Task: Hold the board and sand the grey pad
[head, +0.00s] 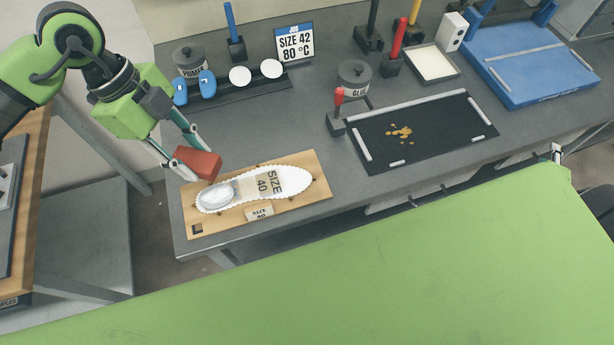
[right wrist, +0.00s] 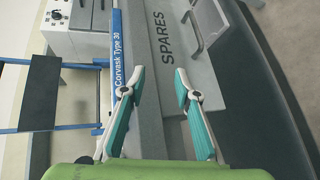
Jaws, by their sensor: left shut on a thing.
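The wooden board (head: 317,201) lies at the table's near left corner in the head view. It carries a white, scalloped insole (head: 292,180) marked SIZE 40, with an oval grey pad (head: 217,195) on its left end. My left gripper (head: 186,161) is shut on a red block (head: 199,164), tilted at the pad's upper left; I cannot tell whether it touches the board. My right gripper (right wrist: 158,78) is open and empty in the right wrist view, away from the board.
My green arm covers the lower head view. A black mat (head: 440,148) with brown crumbs lies right of the board, a red-handled tool (head: 338,103) at its left corner. Behind stand the primer pot (head: 188,61), glue pot (head: 354,76) and blue press (head: 530,70). Grey table between board and mat is clear.

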